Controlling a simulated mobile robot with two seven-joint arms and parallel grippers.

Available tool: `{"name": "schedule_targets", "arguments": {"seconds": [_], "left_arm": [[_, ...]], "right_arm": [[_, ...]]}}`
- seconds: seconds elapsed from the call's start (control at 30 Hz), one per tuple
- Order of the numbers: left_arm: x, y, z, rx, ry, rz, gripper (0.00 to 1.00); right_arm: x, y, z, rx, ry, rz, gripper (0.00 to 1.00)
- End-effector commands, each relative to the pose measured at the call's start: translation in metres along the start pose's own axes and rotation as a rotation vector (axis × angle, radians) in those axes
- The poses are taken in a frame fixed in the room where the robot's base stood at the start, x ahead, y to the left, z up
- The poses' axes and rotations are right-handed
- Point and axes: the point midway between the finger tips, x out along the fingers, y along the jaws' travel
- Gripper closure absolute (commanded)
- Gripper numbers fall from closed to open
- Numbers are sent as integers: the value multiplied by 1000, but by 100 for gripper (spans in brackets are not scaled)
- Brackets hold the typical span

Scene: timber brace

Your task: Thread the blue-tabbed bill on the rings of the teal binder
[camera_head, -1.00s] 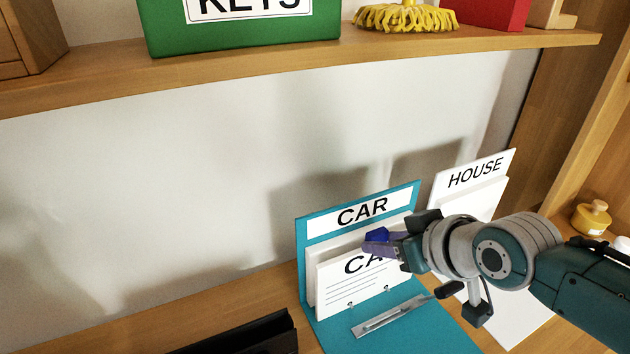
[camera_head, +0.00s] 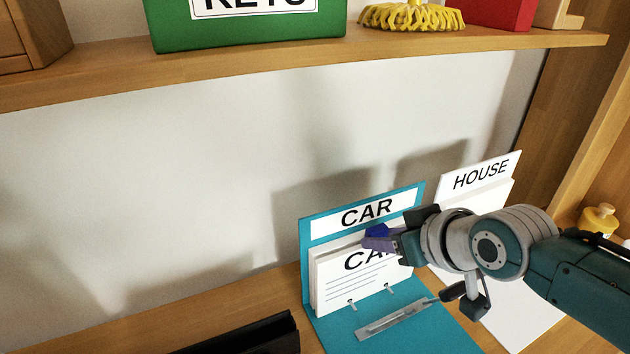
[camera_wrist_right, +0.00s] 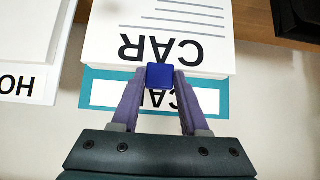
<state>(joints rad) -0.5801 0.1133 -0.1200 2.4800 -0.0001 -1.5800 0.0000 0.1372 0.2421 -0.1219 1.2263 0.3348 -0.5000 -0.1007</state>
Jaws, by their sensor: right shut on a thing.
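The teal binder (camera_head: 412,331) lies open on the wooden surface, its back upright with a CAR label. The blue-tabbed bill (camera_head: 350,286), a white sheet printed CAR with lines of text, stands in front of the binder's white pages. My right gripper (camera_head: 378,240) is shut on its blue tab (camera_wrist_right: 160,76) at the top edge. Two small ring ends (camera_head: 352,303) show at the bill's lower edge; whether they pass through its holes I cannot tell. A metal bar (camera_head: 391,320) lies on the teal front cover. My left gripper is not in view.
A white HOUSE binder (camera_head: 480,178) stands close on the right, beside my right arm. A black object (camera_head: 245,335) lies at the front left. Above, a shelf (camera_head: 100,88) holds a green KEYS box (camera_head: 245,32) and a yellow mop head (camera_head: 410,17).

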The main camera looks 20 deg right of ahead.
Motion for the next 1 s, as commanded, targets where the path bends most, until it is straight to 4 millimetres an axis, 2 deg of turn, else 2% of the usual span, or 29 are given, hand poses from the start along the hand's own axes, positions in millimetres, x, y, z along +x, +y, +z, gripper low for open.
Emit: {"name": "schedule_targets", "arguments": {"seconds": [0.43, 0.47, 0.73, 0.93, 1.0], "left_arm": [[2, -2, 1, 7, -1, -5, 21], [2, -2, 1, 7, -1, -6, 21], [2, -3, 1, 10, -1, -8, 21], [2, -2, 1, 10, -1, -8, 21], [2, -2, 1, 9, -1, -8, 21]], "right_arm": [[3, 0, -4, 0, 2, 0, 100], [2, 0, -3, 0, 2, 0, 52], [3, 0, -3, 0, 1, 0, 22], [3, 0, -2, 0, -2, 0, 20], [3, 0, -2, 0, -2, 0, 12]]}}
